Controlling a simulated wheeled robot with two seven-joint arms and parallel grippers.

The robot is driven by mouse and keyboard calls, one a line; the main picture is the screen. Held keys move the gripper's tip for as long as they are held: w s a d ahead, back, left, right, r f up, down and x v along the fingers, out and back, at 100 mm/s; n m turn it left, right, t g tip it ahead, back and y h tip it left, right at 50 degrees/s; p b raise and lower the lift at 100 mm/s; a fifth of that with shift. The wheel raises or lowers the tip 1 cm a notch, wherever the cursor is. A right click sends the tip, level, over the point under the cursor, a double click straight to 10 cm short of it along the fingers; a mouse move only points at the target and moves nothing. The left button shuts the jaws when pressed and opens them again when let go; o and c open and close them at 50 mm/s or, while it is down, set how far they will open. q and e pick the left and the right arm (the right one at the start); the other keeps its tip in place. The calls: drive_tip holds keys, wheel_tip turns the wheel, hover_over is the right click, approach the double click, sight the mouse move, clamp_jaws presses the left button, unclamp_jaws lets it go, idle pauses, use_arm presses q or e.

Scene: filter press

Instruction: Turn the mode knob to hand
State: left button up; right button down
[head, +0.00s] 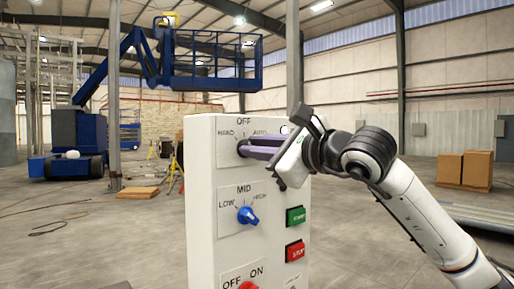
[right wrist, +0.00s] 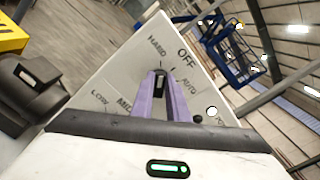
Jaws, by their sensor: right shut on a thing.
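The mode knob (head: 242,147) is the dark top knob on a light grey control box (head: 202,255), with HAND, OFF and AUTO printed around it. My right gripper (head: 246,148) reaches it from the right, with its purple fingers shut on the knob. In the right wrist view the two fingers (right wrist: 163,82) stand on either side of the dark knob (right wrist: 160,82). The fingers hide much of the knob, so I cannot tell clearly which label it points to. My left gripper is not in view.
Below on the same panel are a blue LOW-MID-HIGH knob (head: 247,215), a green START button (head: 296,215), a red STOP button (head: 295,251) and a red control (head: 249,285). A blue lift (head: 210,65) and cardboard boxes (head: 464,169) stand well behind.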

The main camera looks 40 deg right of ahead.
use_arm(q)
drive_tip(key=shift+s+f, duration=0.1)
use_arm(e)
drive_tip(key=shift+n, duration=0.5)
drive_tip(key=c, duration=1.7)
unclamp_jaws()
